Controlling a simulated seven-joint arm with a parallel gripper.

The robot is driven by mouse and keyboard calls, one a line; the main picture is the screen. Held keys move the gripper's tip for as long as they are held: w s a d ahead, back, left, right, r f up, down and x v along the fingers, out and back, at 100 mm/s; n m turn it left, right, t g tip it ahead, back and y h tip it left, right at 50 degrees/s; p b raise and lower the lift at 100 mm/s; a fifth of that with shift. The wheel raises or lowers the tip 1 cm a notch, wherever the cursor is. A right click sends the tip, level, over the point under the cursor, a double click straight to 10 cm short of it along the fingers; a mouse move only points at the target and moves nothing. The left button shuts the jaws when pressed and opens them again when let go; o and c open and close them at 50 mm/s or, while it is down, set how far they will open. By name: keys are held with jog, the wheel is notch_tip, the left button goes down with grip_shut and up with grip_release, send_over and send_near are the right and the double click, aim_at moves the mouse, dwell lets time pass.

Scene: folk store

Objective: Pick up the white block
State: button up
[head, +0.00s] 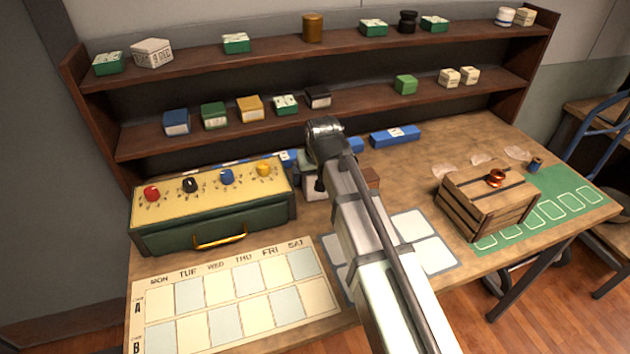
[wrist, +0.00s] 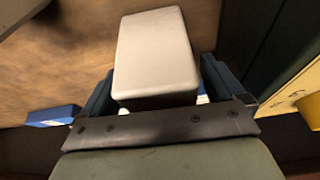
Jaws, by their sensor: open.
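The white block (wrist: 155,50) lies between the two fingers of my gripper (wrist: 157,88) in the wrist view, one finger on each side of it. The fingers are open; whether either one touches the block cannot be told. In the head view a pale block-like shape (head: 314,190), likely the same block, shows beside the green and yellow case, partly hidden by my arm. My fingertips are hidden by the arm there.
The green and yellow case (head: 215,225) with coloured knobs stands close on the left. A wooden crate (head: 487,205) stands further right. Shelves (head: 215,138) rise behind the table.

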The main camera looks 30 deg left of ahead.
jog(key=c, duration=1)
jog(key=shift+r, duration=0.1)
